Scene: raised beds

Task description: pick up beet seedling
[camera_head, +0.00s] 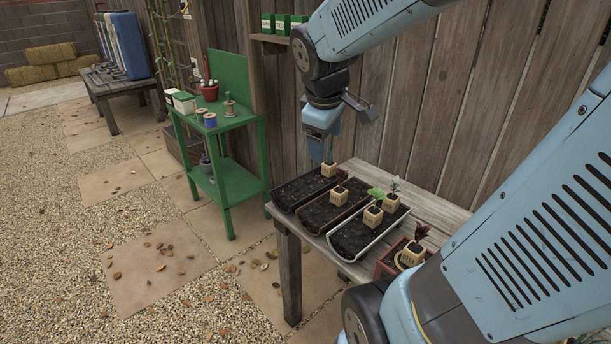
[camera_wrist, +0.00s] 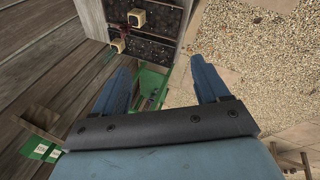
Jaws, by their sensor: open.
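Two dark-red-leaved seedlings in small tan cube pots fit a beet; I cannot tell which is meant. One seedling (camera_head: 339,195) stands in the second trough from the left. The other (camera_head: 411,252) stands at the near right, by a red container. In the wrist view, a cube pot with reddish growth (camera_wrist: 137,18) is at the top, with another cube pot (camera_wrist: 117,46) below it. My gripper (camera_head: 322,150) hangs above the far end of the troughs. In the wrist view my gripper (camera_wrist: 162,70) has its fingers wide apart with nothing between them.
Green seedlings (camera_head: 373,215) (camera_head: 391,203) and another pot (camera_head: 329,169) stand in soil-filled troughs (camera_head: 352,258) on a wooden table (camera_head: 290,224). A wooden fence (camera_head: 455,95) rises close behind. A green shelf stand (camera_head: 228,180) is at left. Gravel ground (camera_head: 60,240) is open.

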